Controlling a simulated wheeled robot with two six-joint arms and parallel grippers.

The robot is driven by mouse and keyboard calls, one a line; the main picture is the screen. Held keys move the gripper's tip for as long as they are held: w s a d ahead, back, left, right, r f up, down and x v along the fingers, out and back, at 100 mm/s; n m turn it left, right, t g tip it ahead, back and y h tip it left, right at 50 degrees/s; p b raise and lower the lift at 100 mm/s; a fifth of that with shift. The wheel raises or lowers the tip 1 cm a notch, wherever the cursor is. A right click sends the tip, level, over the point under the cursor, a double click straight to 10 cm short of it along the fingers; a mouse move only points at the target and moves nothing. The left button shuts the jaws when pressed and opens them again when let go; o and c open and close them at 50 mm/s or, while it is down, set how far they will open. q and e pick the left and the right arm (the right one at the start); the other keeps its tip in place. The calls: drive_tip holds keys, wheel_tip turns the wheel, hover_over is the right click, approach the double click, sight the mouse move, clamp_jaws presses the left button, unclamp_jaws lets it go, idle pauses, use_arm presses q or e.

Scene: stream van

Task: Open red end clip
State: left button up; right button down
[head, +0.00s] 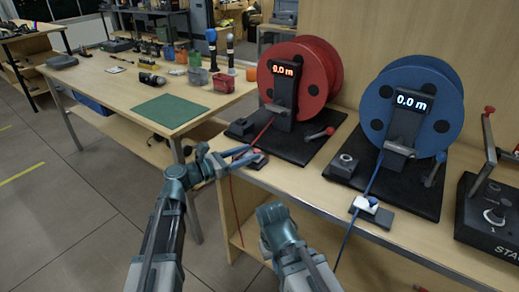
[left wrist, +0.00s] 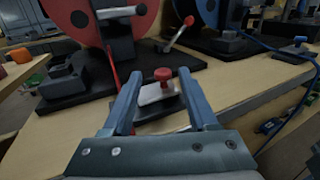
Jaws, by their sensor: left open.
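The red end clip (head: 258,157) sits on a small dark base at the front edge of the bench, below the red reel (head: 301,80). In the left wrist view the clip (left wrist: 163,75) shows a red knob on a pale metal lever. A red cable runs down from the reel to it. My left gripper (head: 246,155) is open at the clip. In the left wrist view its two blue fingers stand on either side of the clip, with space between them and the knob. Contact is not visible. My right arm shows low in the head view, but its fingers do not.
A blue reel (head: 413,100) with a blue cable and a white-and-blue clip (head: 366,204) stands to the right. A black control box (head: 490,215) is at far right. The left table holds a green mat (head: 170,111) and several bins. Open floor lies left.

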use_arm(q)
drive_tip(key=v, duration=0.7)
drive_tip(key=shift+a, duration=0.2)
drive_tip(key=shift+s+d, duration=0.1)
